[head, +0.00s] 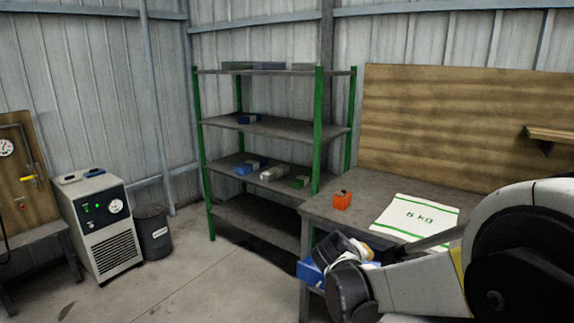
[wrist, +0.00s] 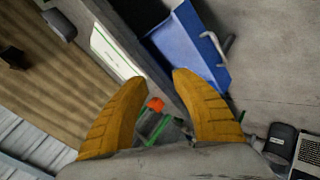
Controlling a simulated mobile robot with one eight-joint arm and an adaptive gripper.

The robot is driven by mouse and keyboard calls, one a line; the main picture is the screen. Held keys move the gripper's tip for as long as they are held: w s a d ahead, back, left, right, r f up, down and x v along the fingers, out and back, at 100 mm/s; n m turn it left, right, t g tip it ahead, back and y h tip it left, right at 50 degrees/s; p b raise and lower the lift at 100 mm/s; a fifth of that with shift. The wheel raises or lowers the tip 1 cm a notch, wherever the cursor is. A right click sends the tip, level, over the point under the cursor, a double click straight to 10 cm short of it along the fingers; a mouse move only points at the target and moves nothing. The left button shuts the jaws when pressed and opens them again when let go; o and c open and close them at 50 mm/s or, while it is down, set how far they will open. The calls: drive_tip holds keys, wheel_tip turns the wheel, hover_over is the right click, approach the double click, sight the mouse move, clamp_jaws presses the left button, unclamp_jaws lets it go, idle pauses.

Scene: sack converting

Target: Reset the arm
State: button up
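My arm (head: 420,288) reaches in from the lower right of the head view, in front of the table (head: 375,187). My gripper (wrist: 160,77) shows clearly in the wrist view. Its two yellow fingers stand apart, with nothing held between them. In the head view, the arm's links hide most of the gripper, and its fingers cannot be made out clearly.
A white sack marked 5 KG (head: 418,215) lies flat on the table. A blue bin (head: 309,271) is below the table's front edge, partly behind my arm. A green-posted shelf (head: 318,125), dark drum (head: 153,235) and grey machine (head: 104,240) stand left. The floor (head: 215,275) in front is clear.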

drive_tip(key=s+d+r+m+g+y, duration=0.1)
drive_tip(key=s+r, duration=0.2)
drive_tip(key=s, duration=0.4)
drive_tip(key=s+d+r+m+y, duration=0.1)
drive_tip(key=s+r+m, duration=0.15)
drive_tip(key=s, duration=0.55)
drive_tip(key=s+a+m+y, duration=0.2)
drive_tip(key=s+y, duration=0.1)
drive_tip(key=s, duration=1.2)
drive_tip(key=shift+a+f, duration=0.3)
drive_tip(key=shift+a, duration=0.05)
